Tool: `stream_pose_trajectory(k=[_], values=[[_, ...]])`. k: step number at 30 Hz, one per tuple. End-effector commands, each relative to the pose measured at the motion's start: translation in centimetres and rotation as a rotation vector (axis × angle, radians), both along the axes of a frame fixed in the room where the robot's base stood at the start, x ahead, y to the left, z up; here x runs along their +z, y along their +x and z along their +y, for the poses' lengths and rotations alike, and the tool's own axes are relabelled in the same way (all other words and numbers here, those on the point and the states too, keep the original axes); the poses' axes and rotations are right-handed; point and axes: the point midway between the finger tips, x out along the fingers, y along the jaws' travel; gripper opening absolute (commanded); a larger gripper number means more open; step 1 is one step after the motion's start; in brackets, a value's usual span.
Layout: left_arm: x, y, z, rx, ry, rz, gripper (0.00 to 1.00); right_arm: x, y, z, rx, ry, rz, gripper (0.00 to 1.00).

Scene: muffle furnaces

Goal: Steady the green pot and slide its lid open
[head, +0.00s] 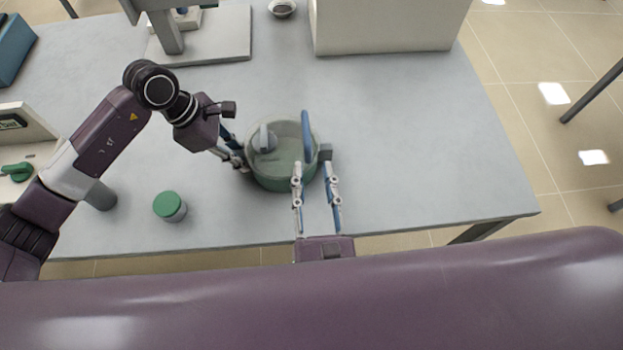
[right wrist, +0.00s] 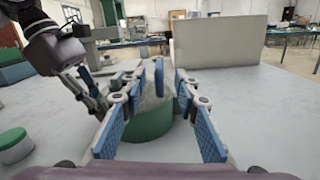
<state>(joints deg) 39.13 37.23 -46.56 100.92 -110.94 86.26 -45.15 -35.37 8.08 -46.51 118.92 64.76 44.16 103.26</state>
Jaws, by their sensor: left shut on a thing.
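The green pot (head: 272,181) stands on the grey table, with a pale, see-through lid (head: 285,155) across its top. A blue upright piece (head: 306,137) rises at the lid's right side, and a grey-blue knob (head: 264,140) shows on its left. My left gripper (head: 241,161) is shut at the pot's left side; the exact grip is partly hidden. My right gripper (head: 314,168) is open at the pot's front right, its fingers apart. In the right wrist view the pot (right wrist: 150,126) and blue piece (right wrist: 158,78) appear between the fingers; contact is unclear.
A small jar with a green cap (head: 168,206) stands left of the pot, near the table's front edge. A large pale box (head: 390,25) stands behind. A small bowl (head: 282,8) sits at the back. The table (head: 430,150) is clear on the right.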

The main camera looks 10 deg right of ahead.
Motion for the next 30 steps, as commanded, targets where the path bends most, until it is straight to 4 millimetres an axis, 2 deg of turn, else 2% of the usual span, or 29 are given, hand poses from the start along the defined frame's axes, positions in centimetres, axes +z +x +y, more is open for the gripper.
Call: stream_pose_trajectory(k=[4, 8, 24, 30], values=[[0.2, 0.1, -0.1, 0.000, -0.003, -0.003, 0.00, -0.6, -0.3, 0.4, -0.014, 0.054, 0.040, 0.29], [0.2, 0.1, -0.1, 0.000, -0.003, -0.003, 0.00, -0.7, 0.6, 0.4, -0.017, 0.058, 0.042, 0.29], [0.2, 0.1, -0.1, 0.000, -0.003, -0.003, 0.00, -0.6, 8.5, 0.4, -0.014, 0.053, 0.040, 0.29], [0.2, 0.1, -0.1, 0.000, -0.003, -0.003, 0.00, -0.7, 10.5, 0.3, -0.013, 0.053, 0.041, 0.29]])
